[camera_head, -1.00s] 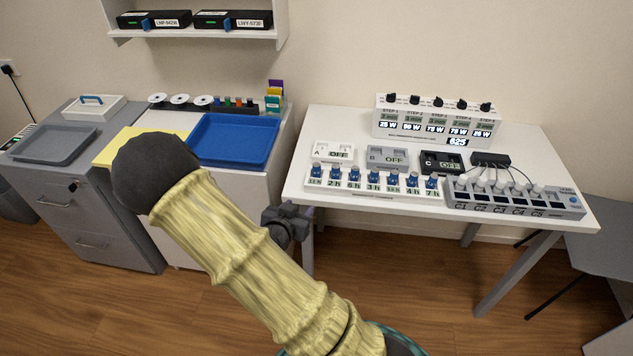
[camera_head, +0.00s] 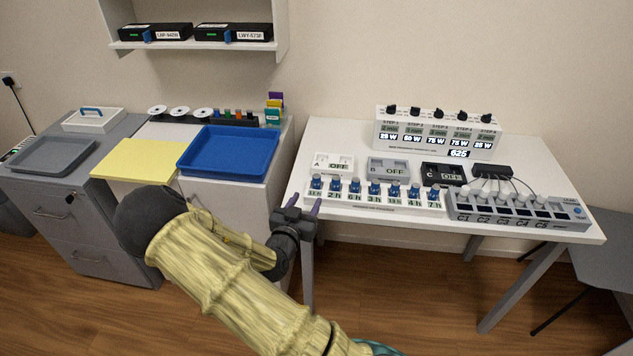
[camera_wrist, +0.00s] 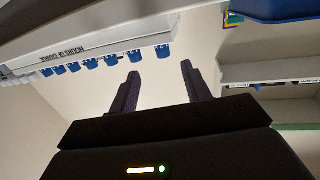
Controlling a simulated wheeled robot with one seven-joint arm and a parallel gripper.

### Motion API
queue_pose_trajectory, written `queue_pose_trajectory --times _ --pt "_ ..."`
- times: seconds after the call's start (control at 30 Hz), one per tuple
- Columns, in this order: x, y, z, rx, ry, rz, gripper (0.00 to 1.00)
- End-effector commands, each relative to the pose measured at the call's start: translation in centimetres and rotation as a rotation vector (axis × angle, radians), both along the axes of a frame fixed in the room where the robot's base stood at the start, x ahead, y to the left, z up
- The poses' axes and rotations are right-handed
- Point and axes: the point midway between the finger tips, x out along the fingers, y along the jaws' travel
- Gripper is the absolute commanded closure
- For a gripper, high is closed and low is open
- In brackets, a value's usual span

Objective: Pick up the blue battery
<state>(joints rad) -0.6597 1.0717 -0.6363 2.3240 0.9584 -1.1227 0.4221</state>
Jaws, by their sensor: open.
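Several blue batteries (camera_head: 374,188) stand in a row in a white holder (camera_head: 400,207) along the front of the right-hand table, with hour labels below them. They also show as blue caps at the upper left of the wrist view (camera_wrist: 110,59). My gripper (camera_head: 302,206) is just left of the table's front left corner, apart from the batteries. In the wrist view, its two dark purple fingers (camera_wrist: 160,85) are spread, with nothing between them.
Boxes A (camera_head: 333,163), B (camera_head: 388,168) and C (camera_head: 443,173) read OFF behind the row. A step panel (camera_head: 437,130) stands at the back, a C1–C5 unit (camera_head: 517,211) at right. A blue tray (camera_head: 230,150) is on the left cabinet.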

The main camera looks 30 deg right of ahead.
Motion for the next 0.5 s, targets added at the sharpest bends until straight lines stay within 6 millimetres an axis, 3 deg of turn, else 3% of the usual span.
queue_pose_trajectory --times 0.3,0.5 --pt "4.0 -4.1 -0.2 -0.001 -0.002 -0.002 0.52" --pt "5.0 -5.1 -0.3 0.0 0.0 0.0 0.52"
